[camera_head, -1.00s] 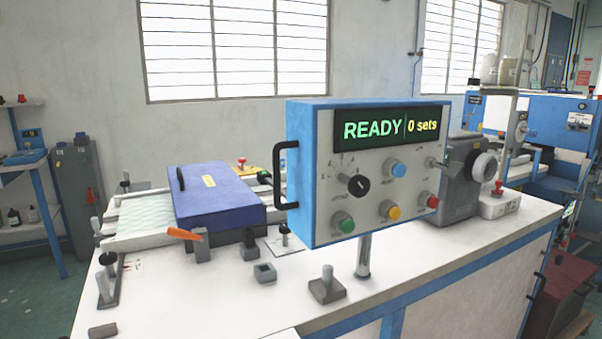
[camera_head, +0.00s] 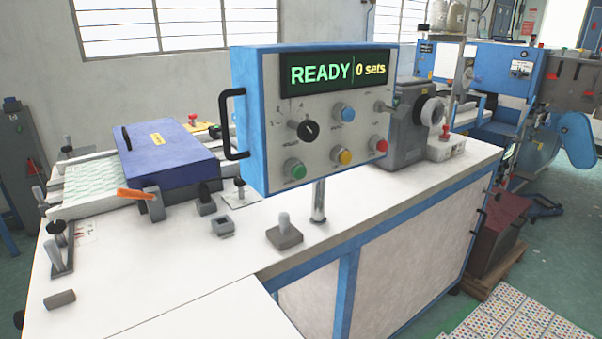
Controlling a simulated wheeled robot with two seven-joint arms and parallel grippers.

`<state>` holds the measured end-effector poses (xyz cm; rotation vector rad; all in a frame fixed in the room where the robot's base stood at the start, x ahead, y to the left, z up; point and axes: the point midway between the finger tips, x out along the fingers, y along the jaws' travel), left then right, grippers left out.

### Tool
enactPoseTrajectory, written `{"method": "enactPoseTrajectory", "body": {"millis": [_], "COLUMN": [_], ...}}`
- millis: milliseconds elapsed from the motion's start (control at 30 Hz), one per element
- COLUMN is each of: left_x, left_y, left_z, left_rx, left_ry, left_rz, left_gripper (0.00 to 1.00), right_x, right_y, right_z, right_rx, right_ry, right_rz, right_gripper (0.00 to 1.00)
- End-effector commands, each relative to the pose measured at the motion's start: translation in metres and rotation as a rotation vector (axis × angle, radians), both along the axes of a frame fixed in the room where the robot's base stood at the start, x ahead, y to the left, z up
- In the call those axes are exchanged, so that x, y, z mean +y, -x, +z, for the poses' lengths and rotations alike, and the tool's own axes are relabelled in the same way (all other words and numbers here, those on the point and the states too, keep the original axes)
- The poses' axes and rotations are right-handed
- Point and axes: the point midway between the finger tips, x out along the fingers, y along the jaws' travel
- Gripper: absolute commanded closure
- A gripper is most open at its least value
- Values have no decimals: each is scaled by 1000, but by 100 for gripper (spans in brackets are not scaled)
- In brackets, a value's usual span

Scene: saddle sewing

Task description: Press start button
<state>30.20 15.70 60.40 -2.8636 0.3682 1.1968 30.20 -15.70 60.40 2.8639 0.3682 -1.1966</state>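A blue and grey control box (camera_head: 322,115) stands on a short metal post above a white worktable. Its display (camera_head: 334,72) reads "READY" and "0 sets". A green button (camera_head: 295,170) sits at the lower left of its face, and I cannot read the labels. A yellow button (camera_head: 344,157), a red button (camera_head: 379,146), a blue button (camera_head: 345,112) and a black rotary knob (camera_head: 303,130) are on the same face. Neither of my grippers is in view.
The white worktable (camera_head: 170,275) holds a blue-lidded fixture (camera_head: 170,160) with an orange lever, and small grey blocks. A black handle (camera_head: 229,125) juts from the box's left side. A grey machine (camera_head: 408,125) stands behind it.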

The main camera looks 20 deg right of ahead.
Motion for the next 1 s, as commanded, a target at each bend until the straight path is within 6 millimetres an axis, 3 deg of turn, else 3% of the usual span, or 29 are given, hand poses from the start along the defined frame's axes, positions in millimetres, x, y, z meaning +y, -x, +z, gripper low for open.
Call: {"method": "enactPoseTrajectory", "body": {"millis": [200, 333, 367, 1000], "left_x": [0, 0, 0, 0], "left_y": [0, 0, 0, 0], "left_z": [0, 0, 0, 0], "left_rx": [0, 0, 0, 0], "left_ry": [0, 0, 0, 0], "left_rz": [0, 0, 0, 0], "left_gripper": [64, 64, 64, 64], "right_x": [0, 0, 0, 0], "right_y": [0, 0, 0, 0], "right_z": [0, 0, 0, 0], "right_rx": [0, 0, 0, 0], "right_ry": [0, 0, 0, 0], "right_rz": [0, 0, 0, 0], "right_gripper": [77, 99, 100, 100]}}
